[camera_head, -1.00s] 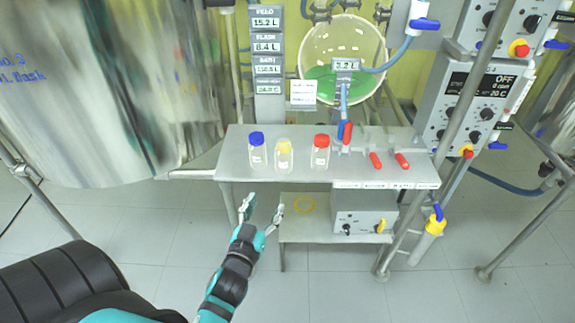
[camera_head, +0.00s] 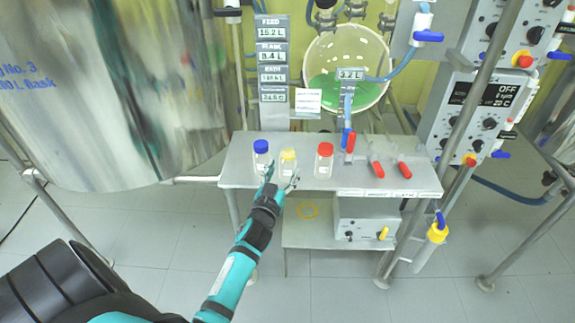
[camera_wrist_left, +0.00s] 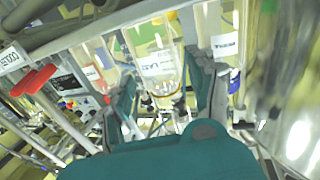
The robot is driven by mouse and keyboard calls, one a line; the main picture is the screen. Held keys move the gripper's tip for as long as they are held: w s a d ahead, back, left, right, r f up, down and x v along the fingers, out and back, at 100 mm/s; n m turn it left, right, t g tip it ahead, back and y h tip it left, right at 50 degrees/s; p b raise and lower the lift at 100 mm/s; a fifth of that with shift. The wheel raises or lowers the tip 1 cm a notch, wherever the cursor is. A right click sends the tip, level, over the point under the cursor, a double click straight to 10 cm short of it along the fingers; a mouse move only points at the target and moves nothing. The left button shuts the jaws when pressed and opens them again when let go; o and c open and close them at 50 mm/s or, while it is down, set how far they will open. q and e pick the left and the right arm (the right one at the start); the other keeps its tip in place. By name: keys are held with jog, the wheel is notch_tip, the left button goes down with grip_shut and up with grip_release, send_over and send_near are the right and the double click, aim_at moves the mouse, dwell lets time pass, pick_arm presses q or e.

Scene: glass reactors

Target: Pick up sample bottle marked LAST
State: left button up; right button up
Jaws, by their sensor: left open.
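Three clear sample bottles stand in a row on the grey metal shelf (camera_head: 235,172): one with a blue cap (camera_head: 261,147), one with a yellow cap (camera_head: 288,156) and one with a red cap (camera_head: 325,149). In the left wrist view the middle bottle (camera_wrist_left: 152,52) carries a label that appears to read LAST. My left gripper (camera_head: 280,176) is open at the shelf's front edge, just in front of the yellow-capped bottle. In the wrist view its fingers (camera_wrist_left: 164,88) lie to either side of the middle bottle; I cannot tell whether they touch it. My right gripper is out of view.
Red-handled valves (camera_head: 376,168) stand on the shelf right of the bottles. A control box (camera_head: 365,222) sits below. A large steel vessel (camera_head: 95,90) fills the left, and a glass vessel with green liquid (camera_head: 345,70) is behind. Metal legs and pipes frame the right.

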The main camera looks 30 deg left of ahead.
aim_at(285, 169)
pick_arm(q)
jog(key=x, duration=0.4)
jog(key=shift+w+d, duration=0.1)
jog(key=shift+r, duration=0.1)
jog(key=c, duration=1)
